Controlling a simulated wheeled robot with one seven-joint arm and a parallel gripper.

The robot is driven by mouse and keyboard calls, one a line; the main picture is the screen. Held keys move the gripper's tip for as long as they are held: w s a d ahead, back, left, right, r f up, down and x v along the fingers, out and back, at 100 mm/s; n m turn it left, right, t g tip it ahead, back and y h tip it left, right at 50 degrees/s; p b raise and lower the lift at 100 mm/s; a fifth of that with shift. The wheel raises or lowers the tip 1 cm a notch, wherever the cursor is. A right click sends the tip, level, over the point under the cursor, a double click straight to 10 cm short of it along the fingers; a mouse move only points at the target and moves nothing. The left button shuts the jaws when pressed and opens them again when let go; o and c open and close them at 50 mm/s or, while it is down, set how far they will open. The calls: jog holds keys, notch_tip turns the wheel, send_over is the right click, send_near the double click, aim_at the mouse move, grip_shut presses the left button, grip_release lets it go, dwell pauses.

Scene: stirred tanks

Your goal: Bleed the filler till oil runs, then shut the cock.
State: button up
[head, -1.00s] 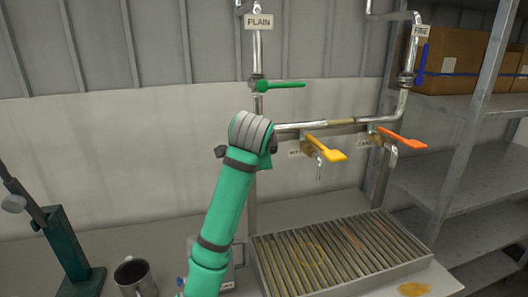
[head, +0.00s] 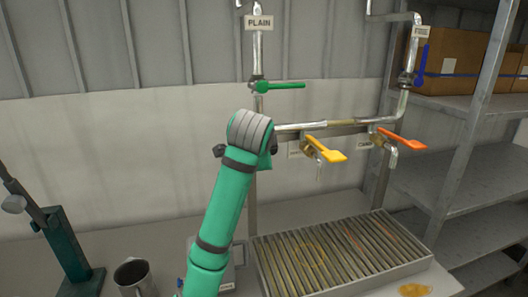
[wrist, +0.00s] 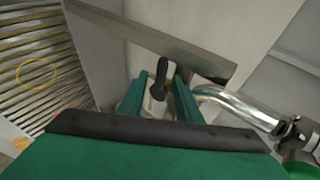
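The filler has a yellow-handled cock (head: 326,150) and an orange-handled cock (head: 401,140) on a horizontal pipe, with small tags beside them that I cannot read. My arm hides the pipe's left end in the head view. In the wrist view a black lever (wrist: 158,88) with a pale body below it shows between the green fingers of my gripper (wrist: 163,84). The fingers stand on either side of the lever; I cannot tell if they press on it. In the head view my gripper is hidden behind my arm. No running stream is clear to see.
A slatted drip tray (head: 262,277) with yellowish stains lies below the cocks. A green lever (head: 280,86) is on the PLAIN pipe and a blue lever (head: 421,63) on the FINE pipe. A metal mug (head: 133,277) stands at left. Shelving (head: 465,150) stands at right.

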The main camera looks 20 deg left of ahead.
jog(key=v, duration=0.9)
jog(key=shift+s+r, duration=0.1)
jog(key=shift+s, duration=0.1)
jog(key=s+d+r, duration=0.1)
jog(key=s+r, duration=0.1)
jog(key=s, duration=0.3)
jog(key=shift+s+d, duration=0.3)
dwell(0.5)
jog(key=shift+w, duration=0.1)
dwell(0.3)
